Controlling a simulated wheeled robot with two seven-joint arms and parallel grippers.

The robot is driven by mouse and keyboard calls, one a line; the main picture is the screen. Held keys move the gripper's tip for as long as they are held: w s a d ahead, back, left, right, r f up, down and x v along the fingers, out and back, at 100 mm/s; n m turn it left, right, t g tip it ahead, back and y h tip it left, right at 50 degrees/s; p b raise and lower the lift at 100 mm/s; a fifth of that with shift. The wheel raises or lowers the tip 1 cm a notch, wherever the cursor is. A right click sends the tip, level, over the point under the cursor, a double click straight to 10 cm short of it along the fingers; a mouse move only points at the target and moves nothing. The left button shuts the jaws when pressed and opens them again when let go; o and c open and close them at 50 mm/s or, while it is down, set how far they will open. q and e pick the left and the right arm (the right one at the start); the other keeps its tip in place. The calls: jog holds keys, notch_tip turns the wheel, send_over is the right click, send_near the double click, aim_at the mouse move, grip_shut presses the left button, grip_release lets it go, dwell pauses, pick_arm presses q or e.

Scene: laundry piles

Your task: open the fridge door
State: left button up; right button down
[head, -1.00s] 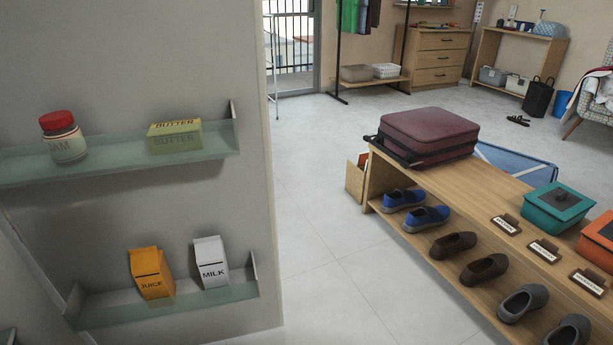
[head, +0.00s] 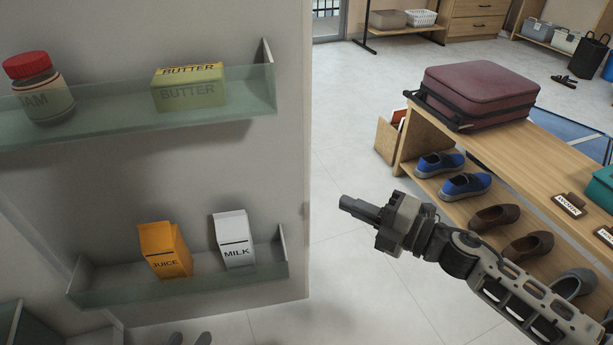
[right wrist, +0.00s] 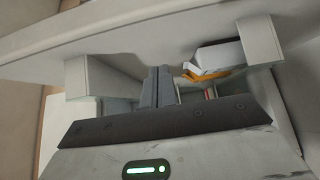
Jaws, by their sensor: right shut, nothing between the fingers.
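The fridge door (head: 210,190) stands open in the head view, its pale inner side facing me, with its free edge left of my right gripper. Its upper shelf (head: 120,118) holds jam (head: 42,88) and butter (head: 188,88). Its lower shelf (head: 190,283) holds juice (head: 164,250) and milk (head: 234,239). My right gripper (head: 358,209) is shut and empty, right of the door's edge. In the right wrist view its fingers (right wrist: 157,86) show together, with pale shelf parts and the cartons beyond; contact with the door cannot be told.
A wooden bench (head: 520,150) with a maroon suitcase (head: 478,93) on top and several shoes below stands behind my right arm. The tiled floor (head: 350,140) is clear between door and bench. Two small grey shapes (head: 203,339) at the bottom edge are unclear.

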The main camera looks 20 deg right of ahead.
send_near(290, 166)
jog(key=a, duration=0.4)
jog(key=w+b, duration=0.1)
jog(key=w, duration=0.2)
jog(key=shift+w+d, duration=0.1)
jog(key=shift+w, duration=0.75)
pick_arm(q)
jog(key=shift+w+d+r+t, duration=0.15)
jog(key=shift+w+r+t, duration=0.25)
jog(key=shift+r, duration=0.25)
jog(key=shift+s+f, duration=0.1)
jog(key=shift+f, duration=0.05)
pick_arm(e)
jog(key=shift+d, duration=0.1)
